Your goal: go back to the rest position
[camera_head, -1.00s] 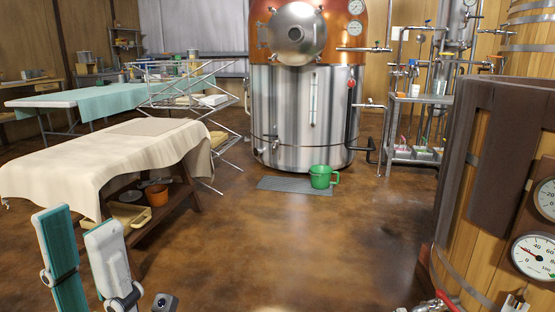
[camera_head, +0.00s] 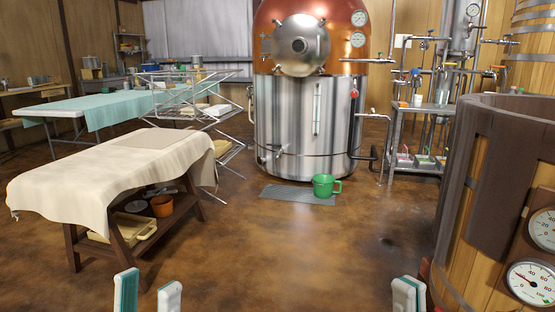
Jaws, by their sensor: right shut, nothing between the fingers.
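My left gripper (camera_head: 148,288) is at the bottom edge, left of centre. Its two pale fingers with teal pads stand upright with a gap between them, and nothing is in the gap. My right gripper (camera_head: 408,292) is at the bottom edge, right of centre, close to the wooden barrel. Its fingers are together with nothing between them. Both grippers are cut off by the lower frame edge, so their bases and most of both arms are hidden.
A cloth-covered table (camera_head: 60,187) stands at the left, an orange pot (camera_head: 161,207) on its lower shelf. A wooden barrel (camera_head: 470,215) with gauges fills the right. A green bucket (camera_head: 322,187) is before the steel still (camera_head: 290,120). The middle floor (camera_head: 270,250) is clear.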

